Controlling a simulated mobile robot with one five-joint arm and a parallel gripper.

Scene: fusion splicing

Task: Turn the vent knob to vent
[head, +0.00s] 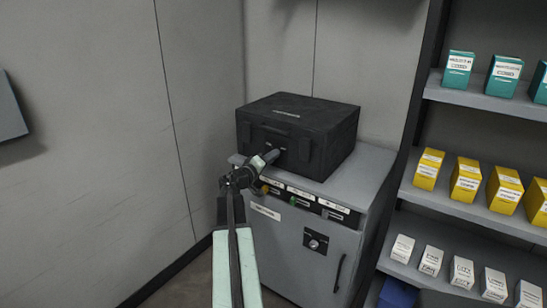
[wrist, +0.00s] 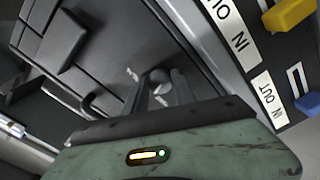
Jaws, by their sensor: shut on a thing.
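A black case (head: 298,128) sits on top of a grey cabinet (head: 345,208) in the head view. Its front panel (wrist: 110,50) fills much of the wrist view. A small round grey knob (wrist: 159,75) is on that panel, with small white marks to its left. My gripper (head: 274,155) reaches the case's front from the left. In the wrist view my gripper (wrist: 160,88) has its two fingers on either side of the knob and is shut on it. The knob's lower part is hidden by the fingers, and its marks are too blurred to read.
Below the case are slots with a yellow lever (wrist: 290,14), a blue lever (wrist: 308,103) and a green lever (head: 293,200). Labels beside them read IN and OUT. The cabinet door has another dark knob (head: 315,243). Shelves with boxes (head: 465,180) stand at the right.

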